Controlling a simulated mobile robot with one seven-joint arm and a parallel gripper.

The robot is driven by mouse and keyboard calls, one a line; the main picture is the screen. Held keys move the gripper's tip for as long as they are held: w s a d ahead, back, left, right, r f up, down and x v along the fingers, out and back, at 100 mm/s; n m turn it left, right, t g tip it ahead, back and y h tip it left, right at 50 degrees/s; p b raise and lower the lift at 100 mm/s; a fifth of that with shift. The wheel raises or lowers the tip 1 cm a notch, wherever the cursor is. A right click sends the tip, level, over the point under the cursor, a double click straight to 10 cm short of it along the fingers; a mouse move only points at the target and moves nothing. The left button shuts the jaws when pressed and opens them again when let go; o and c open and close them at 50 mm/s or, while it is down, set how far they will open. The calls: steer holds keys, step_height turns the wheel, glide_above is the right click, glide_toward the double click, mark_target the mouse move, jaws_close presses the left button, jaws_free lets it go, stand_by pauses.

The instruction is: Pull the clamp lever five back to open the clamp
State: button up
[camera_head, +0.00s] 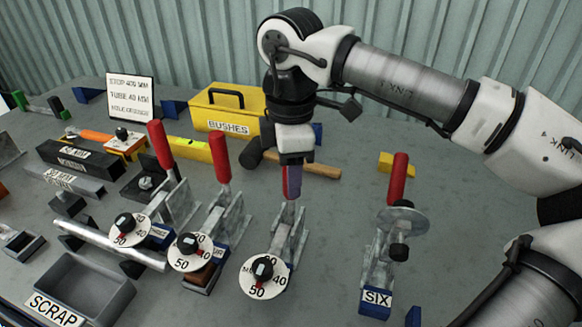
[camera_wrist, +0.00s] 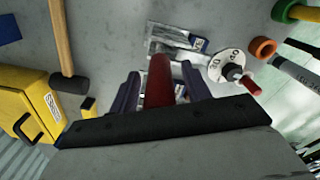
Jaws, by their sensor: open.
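Clamp five stands in the middle of the head view, with its metal body (camera_head: 288,232) and a round white dial (camera_head: 265,276) at its front. Most of the handle is hidden by the fingers in the head view.
Similar clamps with upright red levers stand left (camera_head: 219,158) and far left (camera_head: 160,145). Clamp six (camera_head: 376,300) is to the right. Behind are a yellow BUSHES box (camera_head: 226,108) and a wooden-handled hammer (camera_head: 315,170). A grey SCRAP bin (camera_head: 85,290) is at front left.

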jaws_close()
steer(key=shift+r, duration=0.1)
